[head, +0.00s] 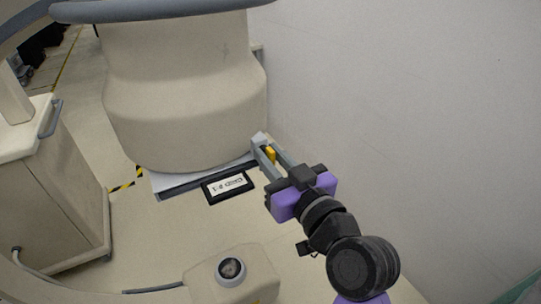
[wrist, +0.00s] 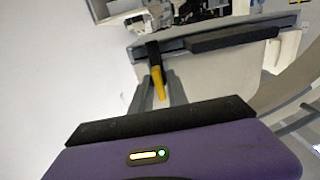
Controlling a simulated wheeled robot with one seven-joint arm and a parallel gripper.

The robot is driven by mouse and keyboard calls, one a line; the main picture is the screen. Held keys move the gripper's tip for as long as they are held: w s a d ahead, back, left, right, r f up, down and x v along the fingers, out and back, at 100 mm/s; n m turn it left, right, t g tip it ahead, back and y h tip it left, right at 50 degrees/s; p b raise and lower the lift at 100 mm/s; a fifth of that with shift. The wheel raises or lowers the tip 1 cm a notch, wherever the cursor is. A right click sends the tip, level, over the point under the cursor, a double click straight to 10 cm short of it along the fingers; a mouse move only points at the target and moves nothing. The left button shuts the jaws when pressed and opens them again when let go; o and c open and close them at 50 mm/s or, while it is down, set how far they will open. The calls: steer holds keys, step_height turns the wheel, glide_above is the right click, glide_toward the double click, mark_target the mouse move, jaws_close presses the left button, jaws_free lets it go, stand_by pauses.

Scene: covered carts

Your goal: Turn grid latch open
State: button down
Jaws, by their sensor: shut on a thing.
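In the wrist view the latch (wrist: 158,82) is a yellow handle with a black upper part, set between my two grey fingers. My gripper (head: 265,152) is shut on the latch, with one finger on each side of it. The fingertips partly hide where the latch joins the panel. I cannot tell how far the latch is turned.
The beige housing (head: 185,90) stands above the latch. A black-framed label (head: 228,187) lies in front of the panel. A beige cabinet (head: 55,190) stands at left, and a box with a round knob (head: 231,270) at the bottom. A plain wall (head: 410,110) fills the right.

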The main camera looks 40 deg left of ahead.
steer(key=shift+f+n+b, duration=0.15)
steer(key=shift+n+b, duration=0.25)
steer(key=shift+b, duration=0.35)
steer(key=shift+f+n+b, duration=0.15)
steer(key=shift+n+b, duration=0.35)
steer(key=shift+b, duration=0.6)
steer(key=n+b, duration=0.1)
steer(key=b, duration=0.1)
steer(key=shift+n+b, duration=0.4)
steer(key=n+b, duration=0.5)
steer(key=b, duration=0.2)
steer(key=shift+s, duration=0.1)
steer(key=n+b, duration=0.5)
steer(key=shift+s+f+b, duration=0.1)
steer(key=shift+b, duration=0.2)
steer(key=shift+a+n+b, duration=0.1)
steer(key=shift+n+b, duration=1.75)
steer(key=shift+n, duration=0.35)
steer(key=shift+s, duration=0.1)
steer(key=c, duration=1.5)
jaws_free()
